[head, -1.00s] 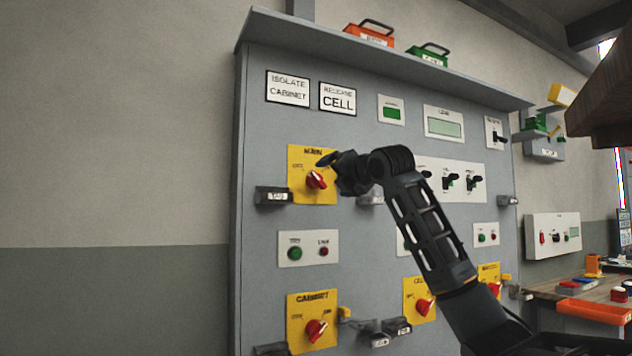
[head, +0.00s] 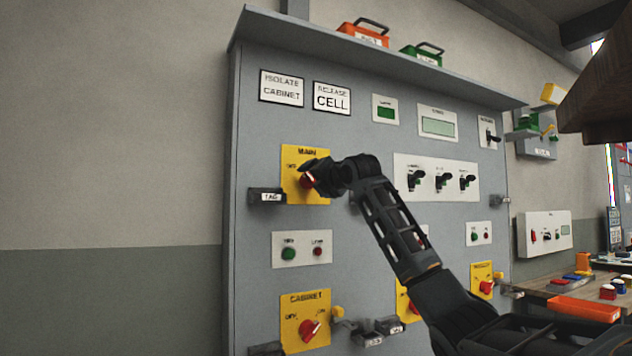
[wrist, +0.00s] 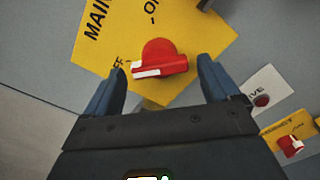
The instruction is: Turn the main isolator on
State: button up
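The main isolator is a red rotary knob (wrist: 158,60) on a yellow plate (wrist: 200,40) marked MAIN, with OFF and ON printed on it. In the wrist view the knob's white-marked end points toward the OFF label. In the head view the yellow plate (head: 318,190) is at the upper left of the grey panel, and the knob (head: 307,181) is partly hidden by my gripper. My gripper (wrist: 160,88) is open, its two fingers apart on either side of the knob's lower edge. I cannot tell whether a finger touches it.
A small TAG holder (head: 266,196) juts out left of the plate. The CABINET isolator (head: 306,322) is below. A white plate with several black switches (head: 437,178) is to the right. A shelf (head: 400,62) overhangs the panel's top.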

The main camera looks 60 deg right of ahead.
jog(key=c, duration=0.9)
jog(key=m+p, duration=0.2)
jog(key=m, duration=0.2)
jog(key=shift+m, duration=0.4)
jog(key=m+p, duration=0.2)
jog(key=m, duration=0.2)
jog(key=shift+r+m, duration=0.1)
jog(key=shift+m, duration=0.2)
jog(key=m+p, duration=0.1)
jog(key=m, duration=0.3)
jog(key=shift+p, duration=0.3)
jog(key=shift+m+p, duration=0.65)
jog(key=shift+m, duration=1.55)
